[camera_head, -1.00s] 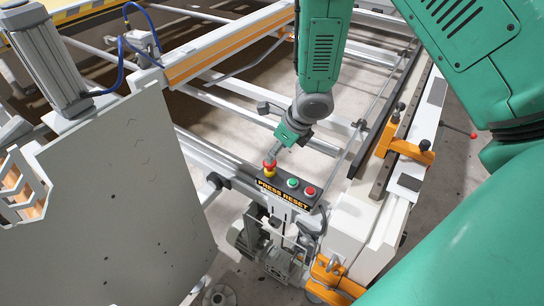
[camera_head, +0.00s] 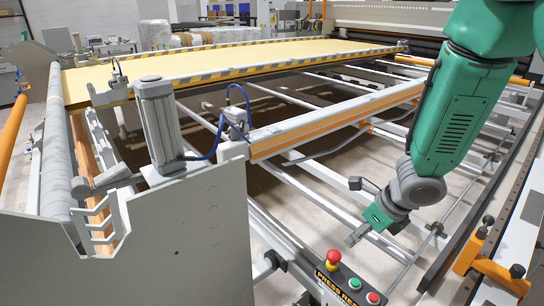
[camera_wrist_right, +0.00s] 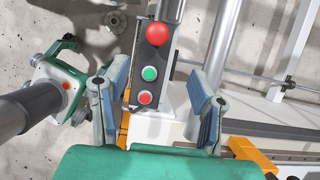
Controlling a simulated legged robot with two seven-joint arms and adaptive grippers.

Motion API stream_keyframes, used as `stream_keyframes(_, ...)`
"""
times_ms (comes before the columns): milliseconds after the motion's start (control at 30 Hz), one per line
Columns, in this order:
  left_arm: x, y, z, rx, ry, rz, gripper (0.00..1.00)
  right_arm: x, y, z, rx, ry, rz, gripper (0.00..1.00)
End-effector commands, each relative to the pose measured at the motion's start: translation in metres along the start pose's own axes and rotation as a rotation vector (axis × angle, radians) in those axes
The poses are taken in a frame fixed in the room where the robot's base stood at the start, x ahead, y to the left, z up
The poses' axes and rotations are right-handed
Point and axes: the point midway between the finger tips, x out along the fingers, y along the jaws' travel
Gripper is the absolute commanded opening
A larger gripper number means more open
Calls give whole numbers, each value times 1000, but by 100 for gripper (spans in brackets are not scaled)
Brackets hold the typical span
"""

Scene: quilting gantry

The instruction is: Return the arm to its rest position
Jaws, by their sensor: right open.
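My right arm (camera_head: 455,120) hangs in from the upper right of the head view. Its gripper (camera_head: 357,236) is at the lower end, open and empty, a little above and to the right of the button box (camera_head: 333,291). The box carries a red mushroom button (camera_head: 333,258), a green button (camera_head: 354,283) and a smaller red button (camera_head: 373,297). In the right wrist view the open fingers (camera_wrist_right: 160,72) stand either side of the box, with the green button (camera_wrist_right: 149,73) between them. They look apart from it. My left gripper is in neither view.
White frame rails with an orange-edged beam (camera_head: 335,122) lie behind the gripper. A grey plate (camera_head: 190,235) with a cylinder (camera_head: 158,120) stands to the left. An orange clamp bracket (camera_head: 485,258) is on the right rail. A yellow-edged table (camera_head: 220,62) lies at the back.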

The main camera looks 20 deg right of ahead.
Motion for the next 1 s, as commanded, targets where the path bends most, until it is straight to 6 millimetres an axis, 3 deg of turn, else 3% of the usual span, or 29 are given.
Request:
stream_keyframes(167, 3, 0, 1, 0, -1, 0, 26, 13, 11, -12, 145, 15, 20, 52)
stream_keyframes(267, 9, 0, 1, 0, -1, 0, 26, 35, 29, -33, 435, 45, 44, 52)
stream_keyframes(400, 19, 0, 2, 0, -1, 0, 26, 72, 63, -75, 1025, 111, 51, 52)
stream_keyframes(600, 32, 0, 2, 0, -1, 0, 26, 113, 102, -142, 1893, 187, -52, 52)
stream_keyframes(800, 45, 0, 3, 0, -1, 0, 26, 137, 130, -215, 2702, 145, -285, 52)
stream_keyframes(933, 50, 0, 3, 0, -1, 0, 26, 142, 140, -254, 3094, 30, -442, 52)
stream_keyframes(967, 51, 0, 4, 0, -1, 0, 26, 142, 141, -261, -3053, -1, 457, 52)
stream_keyframes(1000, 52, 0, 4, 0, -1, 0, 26, 142, 143, -268, -2970, 34, 465, 52)
